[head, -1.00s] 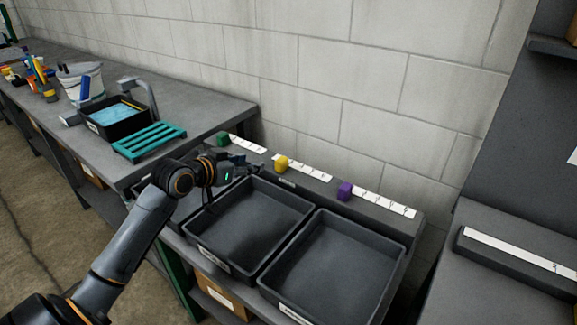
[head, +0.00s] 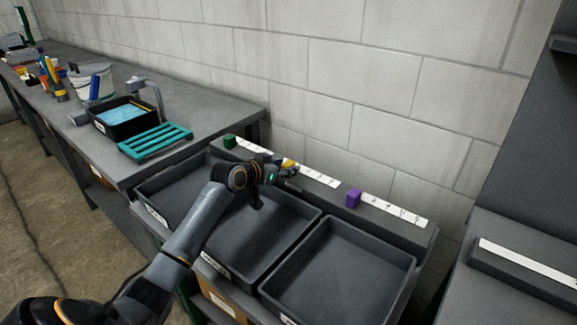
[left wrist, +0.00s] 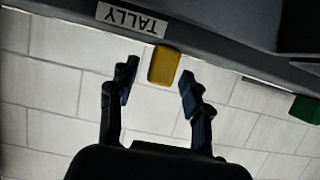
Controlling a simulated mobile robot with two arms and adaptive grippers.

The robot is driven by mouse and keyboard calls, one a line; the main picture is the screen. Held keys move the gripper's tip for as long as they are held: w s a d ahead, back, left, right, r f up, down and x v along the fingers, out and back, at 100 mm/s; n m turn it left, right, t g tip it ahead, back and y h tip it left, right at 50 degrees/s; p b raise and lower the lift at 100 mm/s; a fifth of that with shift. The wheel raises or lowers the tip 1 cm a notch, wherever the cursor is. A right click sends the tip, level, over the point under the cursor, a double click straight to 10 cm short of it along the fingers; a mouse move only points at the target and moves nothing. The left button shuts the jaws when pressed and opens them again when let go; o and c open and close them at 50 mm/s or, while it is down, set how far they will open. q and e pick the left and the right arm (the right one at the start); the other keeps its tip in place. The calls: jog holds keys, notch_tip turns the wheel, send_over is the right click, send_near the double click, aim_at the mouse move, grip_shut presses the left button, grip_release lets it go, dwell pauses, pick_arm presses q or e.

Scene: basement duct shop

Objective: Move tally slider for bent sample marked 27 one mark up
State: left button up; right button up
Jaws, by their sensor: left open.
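Three tally sliders sit along a dark rail behind the trays: green (head: 229,141), yellow (head: 288,162) and purple (head: 353,198). Each is at the left end of a white marked strip; the yellow one's strip (head: 319,177) runs to its right. My left gripper (head: 287,169) is at the yellow slider and partly covers it. In the left wrist view the left gripper (left wrist: 157,78) is open, with the yellow slider (left wrist: 163,66) between and slightly beyond its fingertips, and a gap on each side. The green slider (left wrist: 305,109) is at the right there. I cannot read a 27.
Dark, empty-looking trays (head: 340,272) stand in front of the rail. A TALLY label (left wrist: 131,19) shows upside down in the wrist view. On the left bench are a teal rack (head: 155,141) and a black bin with blue content (head: 122,116). A block wall stands close behind.

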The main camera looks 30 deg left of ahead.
pick_arm(q)
jog(key=shift+x, duration=1.05)
grip_shut()
